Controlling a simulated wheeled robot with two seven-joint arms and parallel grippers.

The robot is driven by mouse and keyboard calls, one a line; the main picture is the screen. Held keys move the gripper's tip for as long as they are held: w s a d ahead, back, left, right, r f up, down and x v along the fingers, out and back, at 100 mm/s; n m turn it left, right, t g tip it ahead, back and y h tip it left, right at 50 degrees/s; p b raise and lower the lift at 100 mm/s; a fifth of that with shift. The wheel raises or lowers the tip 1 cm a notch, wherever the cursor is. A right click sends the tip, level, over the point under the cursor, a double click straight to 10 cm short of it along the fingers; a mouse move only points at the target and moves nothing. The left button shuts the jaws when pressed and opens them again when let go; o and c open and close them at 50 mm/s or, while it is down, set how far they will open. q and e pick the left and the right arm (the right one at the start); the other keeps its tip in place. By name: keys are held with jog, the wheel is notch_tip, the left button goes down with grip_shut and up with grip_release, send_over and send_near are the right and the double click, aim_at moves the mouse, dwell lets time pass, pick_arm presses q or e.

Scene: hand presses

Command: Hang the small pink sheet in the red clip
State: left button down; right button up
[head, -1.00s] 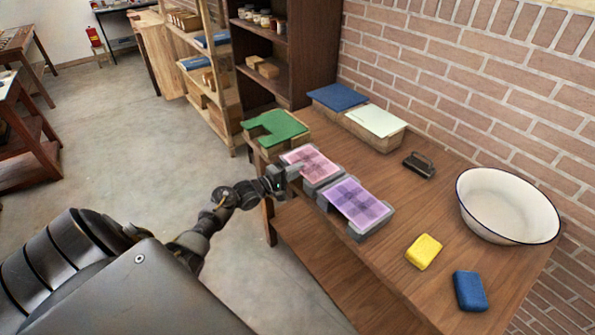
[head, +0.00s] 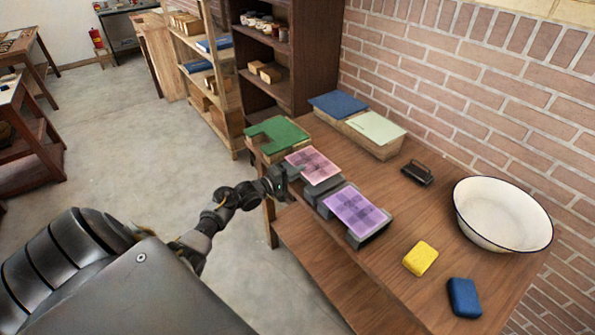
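The small pink sheet (head: 313,164) lies flat with a darker pattern on a grey block near the table's left edge. My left gripper (head: 290,177) is at the near left edge of this sheet, low beside the block. Its fingers are small and dark here, so I cannot tell whether they are open or touch the sheet. A purple sheet (head: 357,211) with a similar pattern lies on a second grey block (head: 373,236), nearer to me. I do not see the red clip. My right gripper is not in view.
A green sheet (head: 277,133) lies on a wooden block at the table's far left corner. Blue (head: 337,104) and pale green (head: 376,127) sheets lie behind. A dark-handled tool (head: 417,173), white bowl (head: 503,220), yellow sponge (head: 420,258) and blue sponge (head: 464,298) occupy the right.

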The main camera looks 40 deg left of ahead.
pick_arm(q)
jog(key=shift+s+a+r+p, duration=0.15)
jog(key=shift+s+r+p, duration=0.1)
jog(key=shift+s+p, duration=0.25)
jog(key=s+a+r+p, duration=0.1)
jog(key=s+r+p, duration=0.1)
jog(key=s+p, duration=0.3)
jog(key=shift+s+a+r+p, duration=0.2)
jog(key=shift+s+a+p, duration=0.1)
jog(key=shift+s+a, duration=0.1)
jog(key=shift+s, duration=0.1)
jog(key=v, duration=1.4)
jog(key=shift+s+p, duration=0.4)
